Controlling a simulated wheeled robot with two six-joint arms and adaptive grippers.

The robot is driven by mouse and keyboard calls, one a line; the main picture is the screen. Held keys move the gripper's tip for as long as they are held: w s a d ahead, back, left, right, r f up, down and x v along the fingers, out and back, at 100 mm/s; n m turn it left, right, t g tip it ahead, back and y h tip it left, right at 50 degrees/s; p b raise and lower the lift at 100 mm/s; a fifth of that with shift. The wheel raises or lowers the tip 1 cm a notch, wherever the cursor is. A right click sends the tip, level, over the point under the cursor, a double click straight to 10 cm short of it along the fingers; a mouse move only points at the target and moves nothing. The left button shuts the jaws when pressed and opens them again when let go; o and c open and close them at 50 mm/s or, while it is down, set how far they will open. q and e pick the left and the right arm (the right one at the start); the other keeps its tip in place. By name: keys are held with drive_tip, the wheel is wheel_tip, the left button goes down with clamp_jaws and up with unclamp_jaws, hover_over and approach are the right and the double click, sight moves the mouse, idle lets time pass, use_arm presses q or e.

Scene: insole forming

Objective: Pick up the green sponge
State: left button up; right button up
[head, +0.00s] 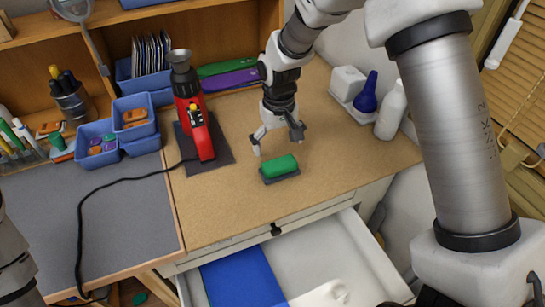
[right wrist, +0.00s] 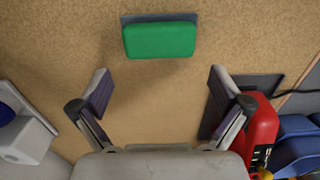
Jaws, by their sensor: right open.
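The green sponge (head: 279,167) lies on the tan work surface near its front edge, with a dark grey layer or pad beneath it. It also shows in the right wrist view (right wrist: 160,40), at the top centre. My right gripper (head: 277,146) is just above and behind the sponge, pointing down. In the right wrist view its fingers (right wrist: 160,84) are spread wide with nothing between them, and the sponge is beyond the fingertips. My left gripper is not in view; only part of my left arm shows at the left edge.
A red heat tool (head: 192,110) stands on a dark pad left of my right gripper. Blue bins (head: 137,120) are farther left. A blue bulb (head: 366,93) and a white bottle (head: 391,110) stand at the right. An open white drawer (head: 345,258) is below the front edge.

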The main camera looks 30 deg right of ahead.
sight(280, 163)
drive_tip(key=shift+s+f+p, duration=0.4)
drive_tip(key=shift+s+f, duration=0.35)
drive_tip(key=shift+s, duration=0.3)
drive_tip(key=f, duration=0.2)
drive_tip(key=w+f, duration=0.1)
drive_tip(key=f, duration=0.1)
drive_tip(key=shift+w+f+p, duration=0.2)
drive_tip(key=shift+f+p, duration=0.15)
drive_tip(key=shift+f, duration=0.05)
drive_tip(key=shift+s+r, duration=0.1)
drive_tip(key=shift+s, duration=0.05)
drive_tip(key=shift+s+r, duration=0.15)
drive_tip(key=shift+s, duration=0.05)
drive_tip(key=c, duration=0.7)
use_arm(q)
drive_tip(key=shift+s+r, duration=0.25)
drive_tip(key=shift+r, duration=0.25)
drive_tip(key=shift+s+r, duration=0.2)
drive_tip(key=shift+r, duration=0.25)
use_arm(e)
drive_tip(key=shift+c, duration=0.4)
